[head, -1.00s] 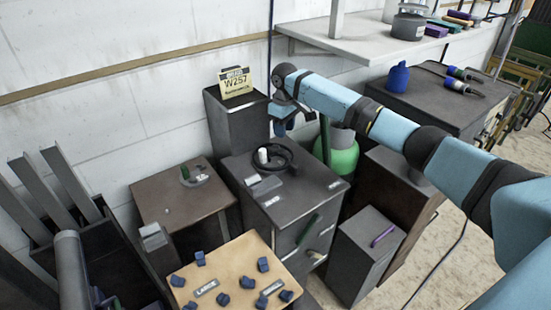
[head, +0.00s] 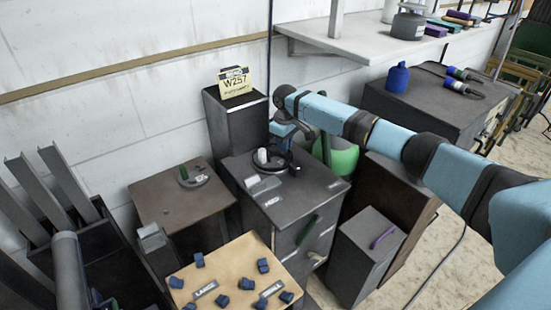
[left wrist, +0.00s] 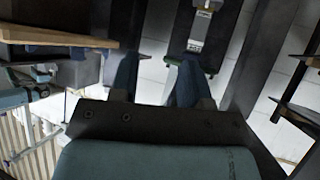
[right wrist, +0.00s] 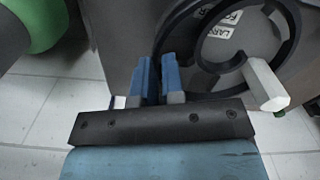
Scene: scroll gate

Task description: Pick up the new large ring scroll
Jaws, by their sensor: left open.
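A large black ring-shaped scroll (right wrist: 290,45) lies over the top of the dark cabinet (head: 315,185), beside a pale upright post (right wrist: 265,85) that also shows in the head view (head: 262,157). My right gripper (right wrist: 157,72) is at the ring's edge, its blue fingers a small gap apart. The ring's dark edge shows at that gap, but whether it is gripped is unclear. In the head view my right gripper (head: 285,155) hides part of the ring. My left gripper (left wrist: 155,75) is open and empty, away from the ring.
A brown table (head: 165,205) at left holds a grey piece with a green upright part (head: 190,178). A tan board (head: 235,275) in front holds several blue blocks. A green tank (head: 340,157) is close to my right arm.

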